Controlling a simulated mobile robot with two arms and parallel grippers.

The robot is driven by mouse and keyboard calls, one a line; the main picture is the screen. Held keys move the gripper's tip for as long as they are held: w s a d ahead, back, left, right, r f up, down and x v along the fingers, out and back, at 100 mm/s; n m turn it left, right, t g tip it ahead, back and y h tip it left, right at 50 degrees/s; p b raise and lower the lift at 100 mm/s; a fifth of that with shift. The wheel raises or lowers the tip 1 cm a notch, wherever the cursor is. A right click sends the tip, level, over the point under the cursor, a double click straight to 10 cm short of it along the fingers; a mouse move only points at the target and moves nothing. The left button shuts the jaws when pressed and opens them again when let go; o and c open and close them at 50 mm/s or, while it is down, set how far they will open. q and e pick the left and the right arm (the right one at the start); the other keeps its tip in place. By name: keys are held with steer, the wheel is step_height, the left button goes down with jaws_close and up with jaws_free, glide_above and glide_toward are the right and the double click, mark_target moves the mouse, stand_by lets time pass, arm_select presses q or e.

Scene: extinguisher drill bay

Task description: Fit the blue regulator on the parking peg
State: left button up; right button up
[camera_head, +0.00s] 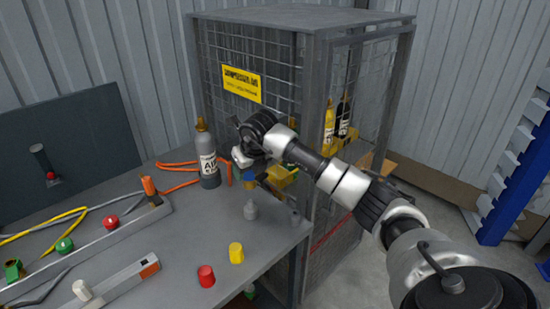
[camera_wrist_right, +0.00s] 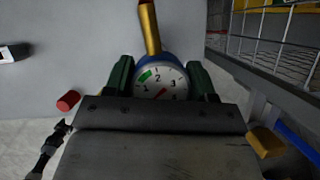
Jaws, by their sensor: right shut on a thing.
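The blue regulator (camera_head: 250,181) is in my right gripper (camera_head: 255,178), above the bench near its right end. In the right wrist view the blue regulator (camera_wrist_right: 158,61) sits between the green finger pads of the gripper (camera_wrist_right: 160,80), its round white dial facing the camera and a brass stem pointing up. A small grey upright piece (camera_head: 250,210) stands on the bench just below the regulator and may be the parking peg. A gap seems to show between them, but the contact is hard to judge. My left gripper is out of view.
A grey AIR cylinder (camera_head: 208,160) stands left of my gripper, with orange hose beside it. A yellow cap (camera_head: 236,253) and red cap (camera_head: 206,276) are at the front. A mesh cage (camera_head: 310,60) rises behind. Another small grey piece (camera_head: 295,218) is near the right edge.

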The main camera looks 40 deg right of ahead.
mark_target(249, 186)
steer(key=shift+a+f, duration=0.15)
steer(key=shift+f, duration=0.05)
steer(key=shift+f+b, duration=0.3)
steer(key=shift+f, duration=0.1)
steer(key=shift+w+f, duration=0.15)
steer(key=shift+f, duration=0.2)
steer(key=shift+f+b, duration=0.35)
steer(key=shift+b, duration=0.05)
steer(key=shift+f+b, duration=0.45)
steer(key=shift+f, duration=0.15)
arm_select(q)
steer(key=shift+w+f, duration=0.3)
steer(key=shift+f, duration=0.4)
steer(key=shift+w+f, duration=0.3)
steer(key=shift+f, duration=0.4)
arm_select(e)
steer(key=shift+f, duration=0.25)
arm_select(q)
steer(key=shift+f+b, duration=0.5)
steer(key=shift+b, duration=0.1)
arm_select(e)
steer(key=shift+f, duration=0.7)
arm_select(q)
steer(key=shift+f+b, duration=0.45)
steer(key=shift+b, duration=0.05)
arm_select(e)
steer(key=shift+f, duration=0.75)
